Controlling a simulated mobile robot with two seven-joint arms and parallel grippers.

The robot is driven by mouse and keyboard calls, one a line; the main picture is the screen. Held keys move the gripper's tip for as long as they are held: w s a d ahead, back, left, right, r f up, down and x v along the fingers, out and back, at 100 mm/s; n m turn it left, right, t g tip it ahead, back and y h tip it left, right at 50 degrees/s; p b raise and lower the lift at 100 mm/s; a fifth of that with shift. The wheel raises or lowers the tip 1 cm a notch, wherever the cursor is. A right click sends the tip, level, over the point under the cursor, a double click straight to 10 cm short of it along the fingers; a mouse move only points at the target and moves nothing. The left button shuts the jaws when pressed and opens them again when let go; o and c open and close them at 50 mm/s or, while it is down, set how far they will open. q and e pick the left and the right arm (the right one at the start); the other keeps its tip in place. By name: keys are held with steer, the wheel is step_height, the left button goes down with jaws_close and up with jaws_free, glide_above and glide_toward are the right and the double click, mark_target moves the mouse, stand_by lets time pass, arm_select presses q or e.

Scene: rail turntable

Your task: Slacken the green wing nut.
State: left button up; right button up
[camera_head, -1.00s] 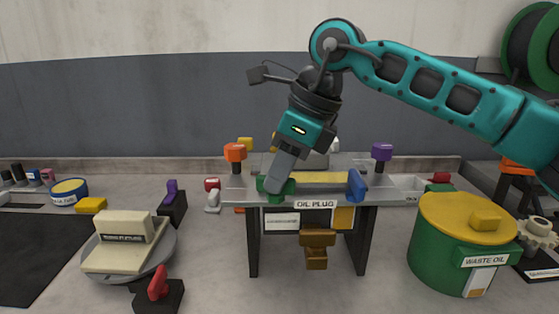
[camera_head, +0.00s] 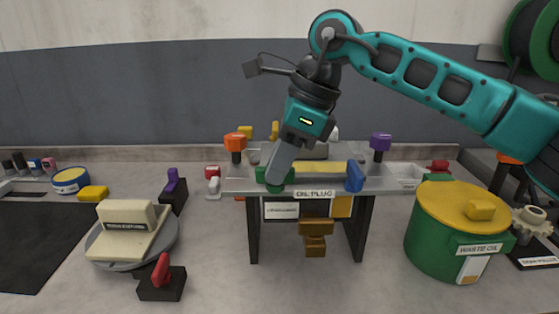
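The green wing nut (camera_head: 288,177) sits at the front left of the raised metal plate (camera_head: 322,188), beside the "OIL PLUG" label. Green shows to the left and right of my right gripper's fingers and below them. My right gripper (camera_head: 278,174) reaches down over the nut from above, its fingers tilted and covering the middle of it. I see the fingers side-on, so the gap between them is hidden, and I cannot tell if they grip the nut. My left gripper is out of view.
A blue part (camera_head: 355,177) stands at the plate's front right, with a yellow bar (camera_head: 320,174) between. Orange (camera_head: 235,140) and purple (camera_head: 381,141) knobs stand at the back corners. A green waste oil drum (camera_head: 430,226) is right; a round stand (camera_head: 170,244) is left.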

steer(key=o, duration=0.4)
steer(key=shift+f, duration=0.2)
steer(key=shift+c, duration=0.2)
steer(key=shift+r, duration=0.2)
steer(key=v, duration=1.2)
steer(key=shift+d+r+p, duration=0.2)
steer(key=shift+r+p, duration=0.1)
steer(key=shift+p, duration=0.05)
